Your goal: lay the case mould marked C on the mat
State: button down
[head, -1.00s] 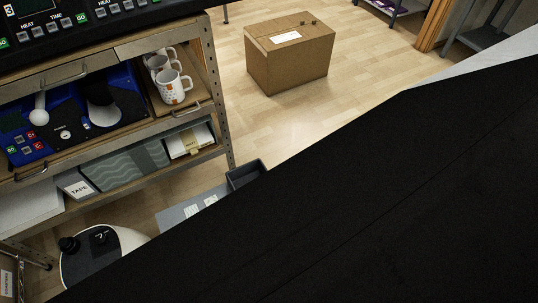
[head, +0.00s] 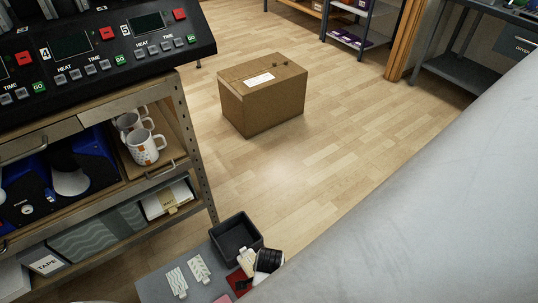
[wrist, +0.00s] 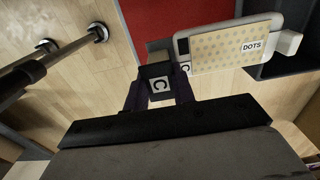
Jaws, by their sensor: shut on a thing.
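In the wrist view my gripper (wrist: 160,92) is shut on a small dark block with a white C label. The block is at the left end of the case mould (wrist: 181,46), a pale rounded plate with a second C tag. A cream dotted sheet labelled DOTS (wrist: 235,45) lies over the mould. The red mat (wrist: 170,18) shows below and beyond it. In the head view a corner of the red mat (head: 236,280) shows beside a pale piece that appears to be the mould (head: 246,258). Whether the mould touches the mat I cannot tell.
A dark bin (head: 237,236) stands on the grey surface (head: 152,287) behind the mat, with two white patterned strips (head: 199,268) to the left. A shelf unit with mugs (head: 145,147) is at left. A cardboard box (head: 262,96) stands on the otherwise open floor.

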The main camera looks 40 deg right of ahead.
notch_tip(320, 180, down, 9)
dwell(0.4)
jog(key=shift+f, duration=0.15)
jog(key=c, duration=1.2)
grip_release()
jog(key=shift+o, duration=0.2)
notch_tip(320, 180, up, 12)
jog(key=shift+r, duration=0.15)
